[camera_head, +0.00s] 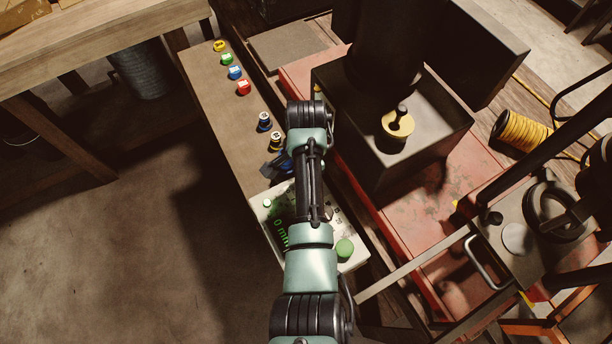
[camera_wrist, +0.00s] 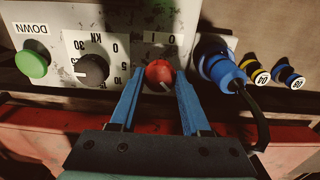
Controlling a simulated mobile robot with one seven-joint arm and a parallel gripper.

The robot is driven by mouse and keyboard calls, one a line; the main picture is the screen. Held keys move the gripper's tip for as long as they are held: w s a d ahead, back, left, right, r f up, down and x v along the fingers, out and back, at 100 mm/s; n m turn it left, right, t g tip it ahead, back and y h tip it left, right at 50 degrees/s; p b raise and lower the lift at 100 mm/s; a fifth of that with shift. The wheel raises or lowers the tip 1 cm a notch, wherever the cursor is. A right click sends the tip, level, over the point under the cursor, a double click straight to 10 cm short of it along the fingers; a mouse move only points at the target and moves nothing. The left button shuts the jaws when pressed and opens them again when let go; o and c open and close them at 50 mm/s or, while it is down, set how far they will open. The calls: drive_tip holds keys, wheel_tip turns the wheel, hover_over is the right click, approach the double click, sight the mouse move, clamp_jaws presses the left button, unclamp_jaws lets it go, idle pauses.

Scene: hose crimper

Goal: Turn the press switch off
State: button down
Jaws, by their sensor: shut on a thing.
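In the wrist view, a red rotary switch (camera_wrist: 158,74) sits on the pale panel of the control box (camera_wrist: 118,18). It has a pale pointer mark, and small markings show on the panel above it. The blue fingers of my gripper (camera_wrist: 160,80) stand on either side of the red switch and are shut on it. In the head view, the control box (camera_head: 261,204) is partly covered by my arm, which hides the switch and my gripper.
A black KN dial (camera_wrist: 93,69) and green DOWN button (camera_wrist: 34,64) lie left of the switch. A blue plug (camera_wrist: 219,66) with a black cable is close on the right. The black press body (camera_head: 340,90) stands beside my arm, above the red base (camera_head: 420,200).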

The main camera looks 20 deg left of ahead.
drive_tip(key=n+p, duration=0.1)
drive_tip(key=n, duration=0.3)
drive_tip(key=shift+r, duration=0.1)
drive_tip(key=n+p, duration=0.1)
drive_tip(key=n, duration=0.3)
drive_tip(key=shift+n, duration=0.4)
drive_tip(key=n, duration=0.4)
drive_tip(key=shift+n+p, duration=0.4)
drive_tip(key=shift+n, duration=2.1)
drive_tip(key=shift+c, duration=1.8)
unclamp_jaws()
